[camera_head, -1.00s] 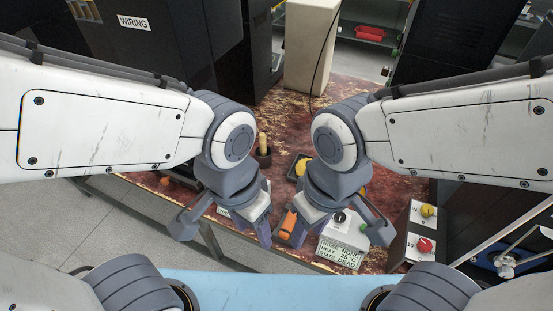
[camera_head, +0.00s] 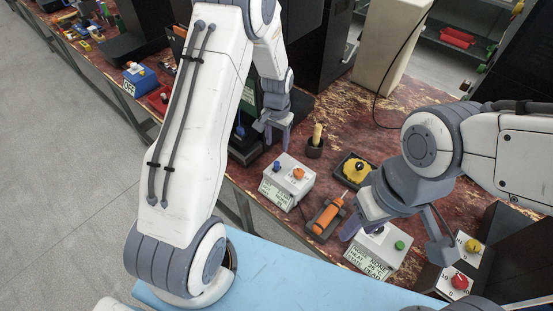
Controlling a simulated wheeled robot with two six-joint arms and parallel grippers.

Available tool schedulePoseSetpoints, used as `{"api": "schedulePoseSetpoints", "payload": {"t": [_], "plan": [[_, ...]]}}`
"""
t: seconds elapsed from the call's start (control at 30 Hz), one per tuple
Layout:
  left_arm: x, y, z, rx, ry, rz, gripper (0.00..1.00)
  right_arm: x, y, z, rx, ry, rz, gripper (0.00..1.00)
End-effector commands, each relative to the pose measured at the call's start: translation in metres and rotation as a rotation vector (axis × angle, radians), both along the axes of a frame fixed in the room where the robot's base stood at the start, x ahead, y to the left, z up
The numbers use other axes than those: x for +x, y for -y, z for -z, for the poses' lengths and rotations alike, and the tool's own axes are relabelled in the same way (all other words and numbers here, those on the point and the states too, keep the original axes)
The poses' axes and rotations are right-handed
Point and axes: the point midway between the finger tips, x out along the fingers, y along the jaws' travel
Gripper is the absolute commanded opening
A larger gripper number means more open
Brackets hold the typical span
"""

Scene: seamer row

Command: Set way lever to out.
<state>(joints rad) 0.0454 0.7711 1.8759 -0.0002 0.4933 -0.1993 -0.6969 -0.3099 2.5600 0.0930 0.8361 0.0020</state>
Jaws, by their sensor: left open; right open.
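No lever with a readable "way" label shows, so I cannot tell which control is the way lever. My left gripper (camera_head: 278,133) is open and empty, fingers down, at the foot of a black machine (camera_head: 250,140). A small blue knob (camera_head: 239,131) shows just left of it; I cannot tell whether they touch. My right gripper (camera_head: 358,228) is open above the white box with a green button (camera_head: 400,245) and a display, and hides part of that box.
Boxes with yellow and red knobs (camera_head: 460,281) stand at right.

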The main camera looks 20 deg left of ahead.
Motion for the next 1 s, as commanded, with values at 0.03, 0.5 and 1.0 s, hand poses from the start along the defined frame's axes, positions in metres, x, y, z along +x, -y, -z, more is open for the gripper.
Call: {"api": "schedulePoseSetpoints", "payload": {"t": [0.03, 0.5, 1.0], "plan": [[0.000, -0.001, 0.005, 0.000, -0.003, -0.002, 0.57, 0.000, 0.000, -0.002, 0.000, 0.000, 0.000, 0.45], [-0.001, -0.002, 0.081, 0.000, -0.003, -0.003, 0.57, 0.000, 0.000, -0.024, 0.000, 0.000, 0.001, 0.45], [0.000, -0.001, 0.103, 0.000, 0.000, -0.002, 0.57, 0.000, 0.000, -0.027, 0.000, 0.000, 0.000, 0.45]]}}
